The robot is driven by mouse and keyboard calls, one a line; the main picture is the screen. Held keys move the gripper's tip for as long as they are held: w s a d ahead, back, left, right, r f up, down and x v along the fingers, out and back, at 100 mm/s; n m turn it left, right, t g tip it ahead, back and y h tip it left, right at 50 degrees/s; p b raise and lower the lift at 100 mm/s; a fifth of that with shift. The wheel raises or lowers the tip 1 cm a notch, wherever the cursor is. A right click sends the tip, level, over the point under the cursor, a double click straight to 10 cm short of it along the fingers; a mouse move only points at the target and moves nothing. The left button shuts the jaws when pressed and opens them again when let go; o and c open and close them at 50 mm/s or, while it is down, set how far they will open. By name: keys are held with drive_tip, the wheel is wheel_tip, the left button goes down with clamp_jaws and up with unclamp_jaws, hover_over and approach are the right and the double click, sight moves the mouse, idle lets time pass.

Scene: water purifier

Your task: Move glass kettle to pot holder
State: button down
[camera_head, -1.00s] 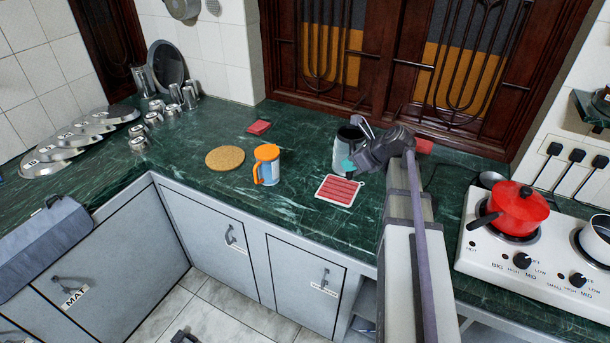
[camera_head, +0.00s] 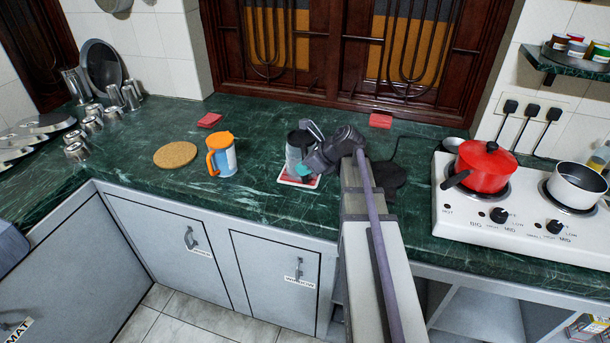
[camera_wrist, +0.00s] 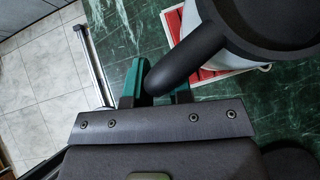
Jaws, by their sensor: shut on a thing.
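The kettle (camera_head: 296,148), grey with a dark top and handle, stands upright over the red-and-white pot holder (camera_head: 312,182), hiding much of it. I cannot tell whether its bottom touches the holder. My gripper (camera_head: 304,168) is at the kettle's right front side, shut on its handle. In the wrist view, my gripper (camera_wrist: 160,86) has its teal fingers around the black handle (camera_wrist: 186,60). The kettle's grey body (camera_wrist: 222,48) is at the upper right there, with part of the pot holder (camera_wrist: 204,77) showing beneath it.
An orange-and-blue mug (camera_head: 222,156) and a round cork mat (camera_head: 175,154) are left of the kettle. A dark flat base (camera_head: 389,176) with a cord is right of my arm. The stove (camera_head: 470,213) at right bears a red pot (camera_head: 484,169) and a white pan (camera_head: 576,186).

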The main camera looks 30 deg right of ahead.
drive_tip(key=shift+r, duration=0.15)
drive_tip(key=shift+f, duration=0.2)
drive_tip(key=c, duration=1)
unclamp_jaws()
drive_tip(key=shift+c, duration=0.2)
drive_tip(key=shift+r, duration=0.1)
